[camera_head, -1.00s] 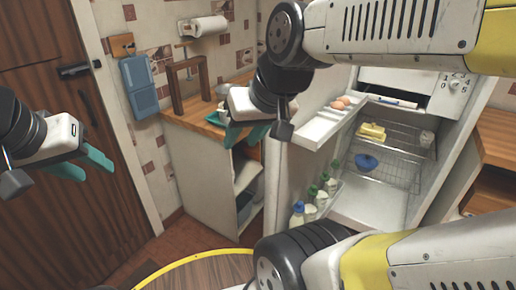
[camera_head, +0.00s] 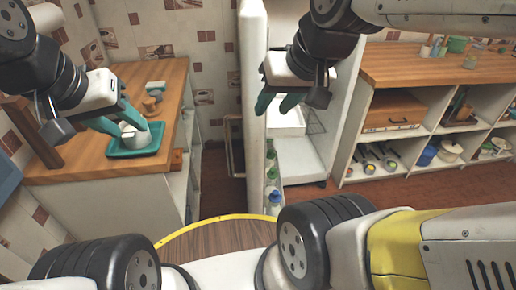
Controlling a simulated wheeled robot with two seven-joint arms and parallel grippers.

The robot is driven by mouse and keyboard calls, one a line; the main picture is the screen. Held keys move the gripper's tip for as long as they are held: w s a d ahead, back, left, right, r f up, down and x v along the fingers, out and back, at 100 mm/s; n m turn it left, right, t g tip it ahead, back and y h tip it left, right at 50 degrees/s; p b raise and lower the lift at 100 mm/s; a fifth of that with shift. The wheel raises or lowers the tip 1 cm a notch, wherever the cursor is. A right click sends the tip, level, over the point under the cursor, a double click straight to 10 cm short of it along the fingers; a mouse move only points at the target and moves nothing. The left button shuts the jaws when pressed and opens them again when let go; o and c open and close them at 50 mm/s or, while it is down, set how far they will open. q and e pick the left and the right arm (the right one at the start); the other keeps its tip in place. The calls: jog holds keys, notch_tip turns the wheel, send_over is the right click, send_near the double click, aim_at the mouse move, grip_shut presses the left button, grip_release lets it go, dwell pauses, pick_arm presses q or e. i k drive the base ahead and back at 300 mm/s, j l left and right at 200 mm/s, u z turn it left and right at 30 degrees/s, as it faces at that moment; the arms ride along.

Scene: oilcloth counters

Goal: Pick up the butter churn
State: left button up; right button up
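I cannot clearly make out which thing is the butter churn. A small whitish object (camera_head: 135,138) stands in a teal tray (camera_head: 118,152) on the left wooden counter and is partly hidden by my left gripper (camera_head: 128,125). The teal fingers of this gripper are spread and reach down over the object; I cannot tell if they touch it. A small wooden piece (camera_head: 150,103) stands behind the tray. My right gripper (camera_head: 278,106) hangs empty in front of the fridge, its teal fingers apart.
A wooden frame (camera_head: 38,138) stands left of the tray on the counter (camera_head: 75,166). The white fridge door (camera_head: 254,80) stands open, with bottles (camera_head: 271,178) low inside. A shelf unit (camera_head: 415,75) with pots and utensils stands at the right. A round table edge (camera_head: 222,218) is in front.

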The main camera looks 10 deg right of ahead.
aim_at(475, 53)
jog(key=i+j+z, duration=0.1)
jog(key=j+z, duration=1.05)
jog(key=j, duration=0.15)
jog(key=z, duration=1.05)
jog(key=i+l+z, duration=0.1)
jog(key=l, duration=0.2)
jog(key=i+l, duration=0.15)
jog(key=l, duration=0.15)
jog(key=i+l+z, duration=0.15)
jog(key=l, duration=0.15)
jog(key=i+l+u, duration=0.15)
jog(key=i+l, duration=0.35)
jog(key=i, duration=0.25)
jog(key=i+l+u, duration=0.2)
jog(key=i+l, duration=0.35)
jog(key=i, duration=0.2)
jog(key=i+l+u, duration=0.1)
jog(key=i, duration=1.8)
jog(key=i+l+u, duration=0.15)
jog(key=i+u, duration=0.3)
jog(key=i+l+u, duration=0.3)
jog(key=u, duration=0.15)
jog(key=i+l+u, duration=0.6)
jog(key=l+u, duration=0.3)
jog(key=l, duration=0.05)
